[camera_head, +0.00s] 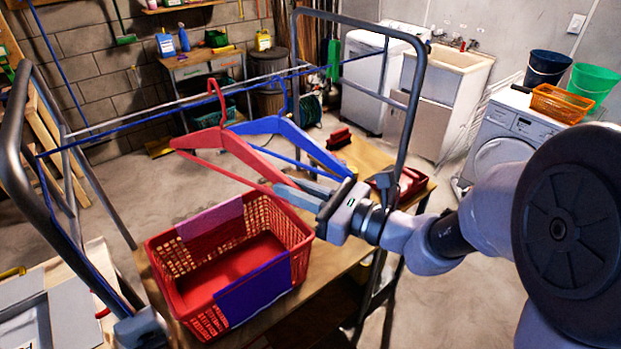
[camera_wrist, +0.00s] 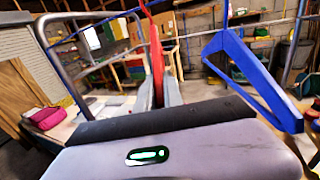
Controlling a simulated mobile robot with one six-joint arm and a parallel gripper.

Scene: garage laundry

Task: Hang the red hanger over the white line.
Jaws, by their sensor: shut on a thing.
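The red hanger (camera_head: 235,146) is in my gripper (camera_head: 313,192), which is shut on its right end. It is raised above the table, with its hook upward. In the head view the hook crosses the lines in the picture; I cannot tell whether it rests on one. The pale, whitish line (camera_head: 130,117) runs between the rack's ends, close beside a blue line (camera_head: 100,138). In the wrist view the red hanger (camera_wrist: 157,55) stands edge-on between the fingers (camera_wrist: 158,92).
A blue hanger (camera_head: 290,128) is at the lines just right of the red one; it also shows in the wrist view (camera_wrist: 245,62). A red basket (camera_head: 166,268) with cloths over its rim stands on the table below. Dark metal frames (camera_head: 424,70) bound both sides.

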